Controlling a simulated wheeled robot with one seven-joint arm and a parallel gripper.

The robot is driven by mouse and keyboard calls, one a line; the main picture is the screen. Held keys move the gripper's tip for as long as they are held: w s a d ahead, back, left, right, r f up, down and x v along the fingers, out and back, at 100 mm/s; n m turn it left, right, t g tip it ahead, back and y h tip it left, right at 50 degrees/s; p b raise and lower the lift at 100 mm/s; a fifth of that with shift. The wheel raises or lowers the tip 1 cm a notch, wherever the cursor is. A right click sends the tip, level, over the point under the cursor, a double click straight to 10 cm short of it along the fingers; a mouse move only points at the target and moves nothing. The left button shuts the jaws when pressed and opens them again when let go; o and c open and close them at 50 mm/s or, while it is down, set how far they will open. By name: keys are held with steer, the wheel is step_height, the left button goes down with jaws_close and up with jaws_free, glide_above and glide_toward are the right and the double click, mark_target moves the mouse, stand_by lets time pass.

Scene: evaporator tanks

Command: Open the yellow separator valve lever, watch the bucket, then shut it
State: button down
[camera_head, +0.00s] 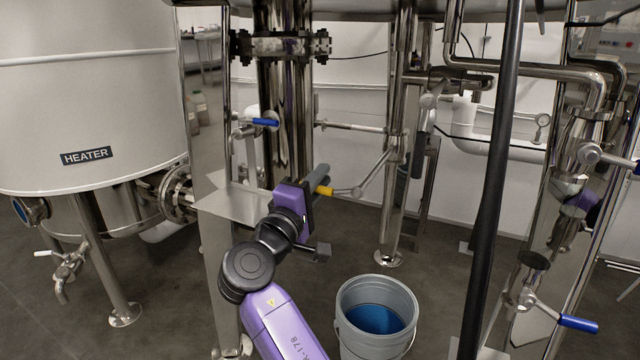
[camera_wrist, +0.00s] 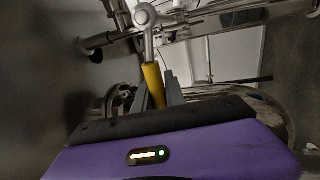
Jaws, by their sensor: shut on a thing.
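In the wrist view the yellow lever (camera_wrist: 153,84) runs from the round valve hub down between my fingers. My gripper (camera_head: 312,194) is at the lever; in the wrist view the fingers of my gripper (camera_wrist: 161,92) are closed around its near end. The grey bucket (camera_head: 346,325) stands on the floor to the lower right and has blue liquid (camera_head: 375,319) in it. The valve's inside is hidden.
A blue-handled valve (camera_head: 265,122) is above left of my gripper. Another blue handle (camera_head: 578,323) is at the lower right. A white heater tank (camera_head: 85,100) fills the left. A black pole (camera_head: 492,180) stands right of the bucket. Steel legs and pipes crowd the middle.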

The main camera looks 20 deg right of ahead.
steer(key=shift+r, duration=0.15)
steer(key=c, duration=1.4)
jaws_free()
steer(key=p+v, duration=0.1)
steer(key=v, duration=0.7)
steer(key=shift+d+p, duration=0.1)
steer(key=shift+p, duration=0.2)
steer(key=shift+w, duration=0.1)
